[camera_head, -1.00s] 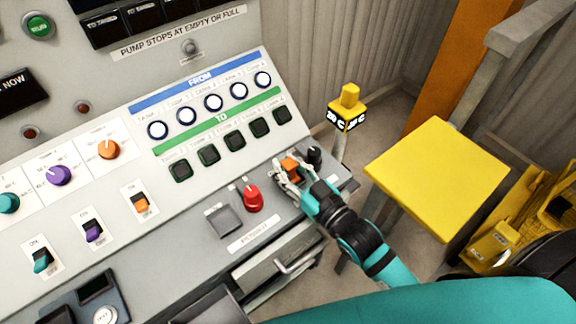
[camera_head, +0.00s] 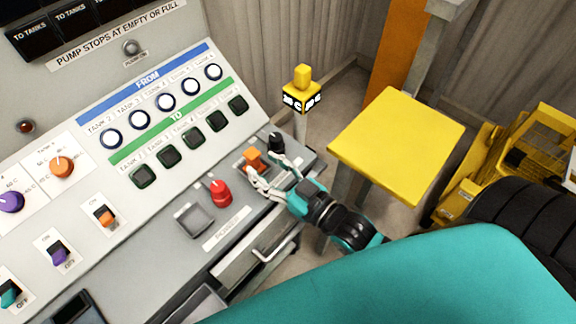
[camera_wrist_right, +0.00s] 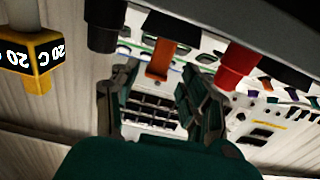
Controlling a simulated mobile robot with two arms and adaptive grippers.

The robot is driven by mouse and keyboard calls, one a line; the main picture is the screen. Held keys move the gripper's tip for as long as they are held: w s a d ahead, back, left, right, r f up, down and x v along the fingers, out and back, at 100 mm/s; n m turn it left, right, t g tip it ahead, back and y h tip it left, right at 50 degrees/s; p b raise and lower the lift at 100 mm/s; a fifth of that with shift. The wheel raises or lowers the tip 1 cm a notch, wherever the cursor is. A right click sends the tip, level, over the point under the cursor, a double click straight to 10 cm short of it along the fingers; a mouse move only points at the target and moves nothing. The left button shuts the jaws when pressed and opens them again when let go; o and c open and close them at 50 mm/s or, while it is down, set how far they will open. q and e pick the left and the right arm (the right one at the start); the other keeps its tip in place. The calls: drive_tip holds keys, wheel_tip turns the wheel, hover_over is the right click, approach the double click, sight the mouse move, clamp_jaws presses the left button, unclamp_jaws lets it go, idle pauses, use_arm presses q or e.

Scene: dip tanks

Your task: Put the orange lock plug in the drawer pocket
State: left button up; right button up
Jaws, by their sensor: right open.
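The orange lock plug (camera_head: 252,158) stands on the console's right ledge, between the red knob (camera_head: 220,193) and a black knob (camera_head: 276,143). My right gripper (camera_head: 268,170) is open just beside it, on the near right side. In the right wrist view the plug (camera_wrist_right: 162,58) appears beyond the gap between the open fingers (camera_wrist_right: 157,88), with nothing held. The drawer (camera_head: 240,263) is below the ledge, with a metal handle. I cannot make out its pocket. My left gripper is not in view.
A square grey pad (camera_head: 194,220) lies left of the red knob. A yellow-topped stand (camera_head: 397,140) and a yellow "20 C" post (camera_head: 302,92) are to the right, behind the arm. The button panel (camera_head: 165,120) slopes up at the left.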

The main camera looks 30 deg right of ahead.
drive_tip(key=v, duration=0.7)
drive_tip(key=shift+s, duration=0.1)
idle(0.4)
